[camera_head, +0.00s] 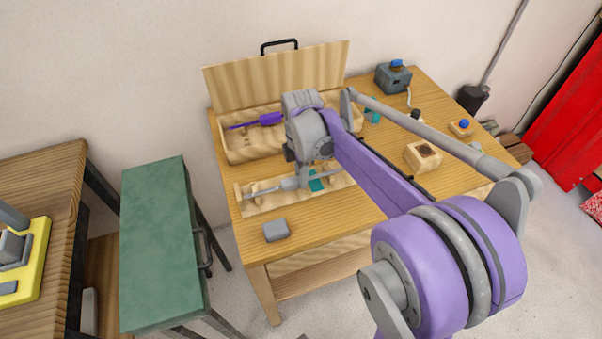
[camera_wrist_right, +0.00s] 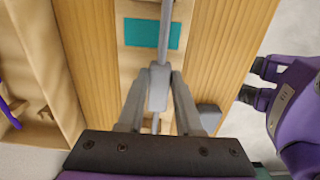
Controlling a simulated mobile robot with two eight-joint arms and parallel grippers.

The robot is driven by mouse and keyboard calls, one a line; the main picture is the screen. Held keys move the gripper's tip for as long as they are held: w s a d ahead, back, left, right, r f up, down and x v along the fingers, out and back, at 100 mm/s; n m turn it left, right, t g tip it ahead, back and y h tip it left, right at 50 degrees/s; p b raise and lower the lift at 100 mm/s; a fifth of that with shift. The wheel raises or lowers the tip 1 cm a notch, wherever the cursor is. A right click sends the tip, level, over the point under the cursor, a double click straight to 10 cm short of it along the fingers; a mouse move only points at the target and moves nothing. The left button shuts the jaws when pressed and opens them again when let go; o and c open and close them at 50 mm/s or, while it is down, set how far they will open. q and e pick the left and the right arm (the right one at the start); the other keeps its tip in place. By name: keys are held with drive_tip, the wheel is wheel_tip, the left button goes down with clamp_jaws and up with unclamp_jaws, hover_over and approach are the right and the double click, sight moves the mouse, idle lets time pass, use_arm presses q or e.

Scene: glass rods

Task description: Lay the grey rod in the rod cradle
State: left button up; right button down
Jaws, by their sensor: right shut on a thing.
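The grey rod (camera_head: 265,190) lies level, lengthwise over the pale wooden rod cradle (camera_head: 252,208) near the table's front edge. A teal patch (camera_head: 316,181) shows on the cradle. My right gripper (camera_head: 301,181) points down and is shut on the rod's thicker middle. In the right wrist view the rod (camera_wrist_right: 165,35) runs between the fingers (camera_wrist_right: 158,92), roughly in line with the cradle, and passes over the teal patch (camera_wrist_right: 152,33). I cannot tell whether the rod touches the cradle's supports.
An open wooden case (camera_head: 245,150) with a purple rod (camera_head: 268,119) stands behind the cradle. A grey block (camera_head: 276,230) sits at the front left of the table. A wooden block (camera_head: 423,156) and a dark box (camera_head: 393,77) stand to the right.

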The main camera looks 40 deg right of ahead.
drive_tip(key=shift+f, duration=0.15)
drive_tip(key=c, duration=0.5)
unclamp_jaws()
wheel_tip(320, 180, up, 11)
drive_tip(key=s+a+f+m+t+p, duration=0.1)
drive_tip(key=s+a+f+m+t, duration=0.1)
drive_tip(key=s+a+f+m, duration=0.3)
drive_tip(key=s+a+f+m+t+p, duration=0.2)
drive_tip(key=s+a+f+m, duration=0.3)
drive_tip(key=s+a+m, duration=0.3)
drive_tip(key=shift+s+a+m+t, duration=0.3)
drive_tip(key=shift+a+m+t, duration=0.4)
drive_tip(key=shift+a, duration=0.05)
